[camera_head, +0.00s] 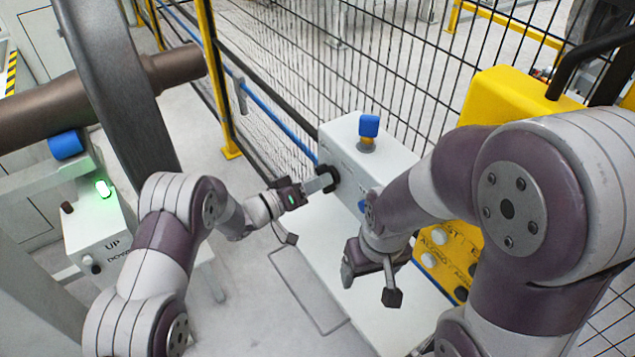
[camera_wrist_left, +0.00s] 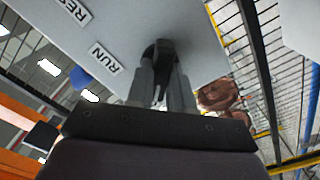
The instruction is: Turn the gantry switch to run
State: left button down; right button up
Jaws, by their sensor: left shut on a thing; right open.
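The gantry switch box (camera_head: 348,135) is a pale grey case beside the mesh fence, with a blue knob on an orange-yellow base (camera_head: 369,126) on top. My left gripper (camera_head: 322,182) reaches its left face and is shut on the dark switch handle (camera_head: 328,174). In the left wrist view, the fingers (camera_wrist_left: 162,85) close around the black switch handle (camera_wrist_left: 158,50), with the labels RUN (camera_wrist_left: 103,58) and RESET (camera_wrist_left: 75,10) to the left on the grey panel. The fingers partly hide the handle, and its exact angle is hard to tell. My right gripper (camera_head: 371,287) is open and empty below the box.
A pale bench (camera_head: 400,315) lies under the box. A yellow panel with buttons (camera_head: 440,250) stands at the right. A grey UP/DOWN control box (camera_head: 95,230) with a lit green lamp (camera_head: 103,188) and a large wheelset (camera_head: 115,80) are at the left. Black mesh fence (camera_head: 400,60) runs behind.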

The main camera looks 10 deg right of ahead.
notch_tip(320, 180, down, 15)
jog(key=b, duration=1.5)
jog(key=shift+f, duration=0.1)
pick_arm(q)
jog(key=shift+m+b, duration=1.2)
jog(key=shift+m, duration=7.6)
pick_arm(e)
jog(key=shift+f, duration=1.2)
pick_arm(q)
jog(key=c, duration=1)
grip_release()
